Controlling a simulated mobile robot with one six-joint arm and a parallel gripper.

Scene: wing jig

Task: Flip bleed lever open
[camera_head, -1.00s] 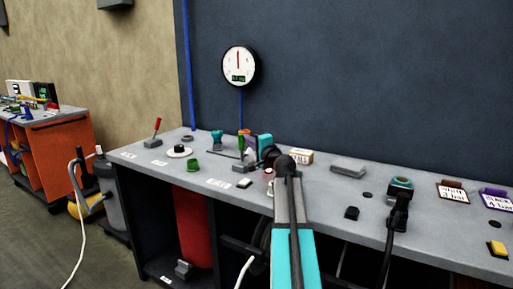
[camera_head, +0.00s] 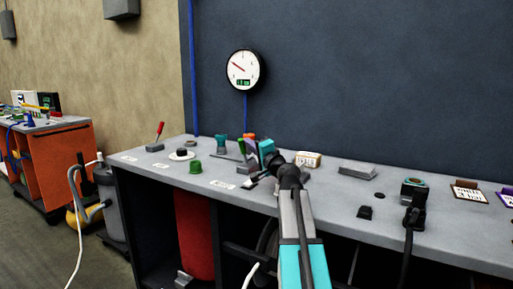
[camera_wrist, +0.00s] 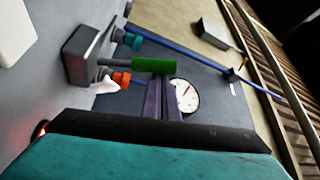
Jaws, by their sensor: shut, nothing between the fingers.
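A lever with a green handle (camera_wrist: 153,65) stands out from a grey base block (camera_wrist: 82,55) in the wrist view. My gripper (camera_wrist: 161,82) is shut and empty, its purple-grey fingertips right beside the green handle; I cannot tell whether they touch. In the head view my gripper (camera_head: 247,149) is low over the middle of the bench, partly hiding this lever. A second lever with a red handle (camera_head: 160,129) stands tilted on the left of the bench. No readable label shows which one is the bleed lever.
A round gauge (camera_head: 243,70) hangs on the dark wall, its needle pointing up and left. Teal (camera_head: 221,140) and orange (camera_wrist: 121,78) fittings stand close to the green lever. A green knob (camera_head: 195,167) sits at the front left. Bare bench (camera_head: 335,187) lies right of my arm.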

